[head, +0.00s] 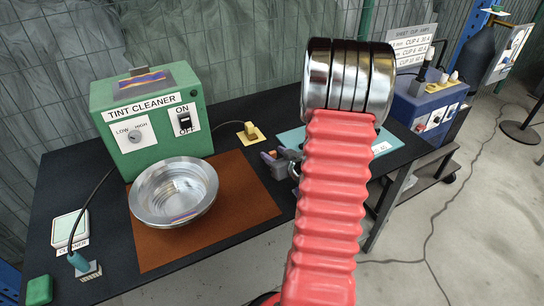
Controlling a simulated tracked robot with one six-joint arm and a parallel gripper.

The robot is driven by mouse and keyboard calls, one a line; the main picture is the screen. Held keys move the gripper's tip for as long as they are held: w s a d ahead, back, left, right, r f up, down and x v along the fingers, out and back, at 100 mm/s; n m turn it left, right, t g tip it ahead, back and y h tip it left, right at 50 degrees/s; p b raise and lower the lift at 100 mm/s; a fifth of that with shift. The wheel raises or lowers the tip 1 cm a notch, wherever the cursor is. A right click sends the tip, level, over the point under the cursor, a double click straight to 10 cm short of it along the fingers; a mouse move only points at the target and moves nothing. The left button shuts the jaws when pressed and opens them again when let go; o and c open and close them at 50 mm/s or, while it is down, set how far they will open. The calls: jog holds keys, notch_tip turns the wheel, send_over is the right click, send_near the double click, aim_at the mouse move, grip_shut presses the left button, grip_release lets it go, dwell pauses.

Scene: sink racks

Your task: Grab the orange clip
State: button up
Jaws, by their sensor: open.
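A small grey block (282,170) stands on the black table, left of my red-sleeved arm. On its top are small dark purple and orange pieces (269,157); they are too small to tell whether one is the orange clip. No other orange clip can be made out. My arm rises in the foreground and covers the table behind it. My gripper's fingers cannot be seen, and the arm hides where they may be.
A green tint cleaner box (150,158) stands at the left, with a metal bowl (173,192) on a brown mat (245,200) before it. A yellow pad (251,133) lies behind the mat. A blue box (427,110) stands right. The table front has free room.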

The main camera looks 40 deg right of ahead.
jog(key=shift+c, duration=0.2)
grip_shut()
dwell(0.3)
notch_tip(320, 180, up, 10)
dwell(0.8)
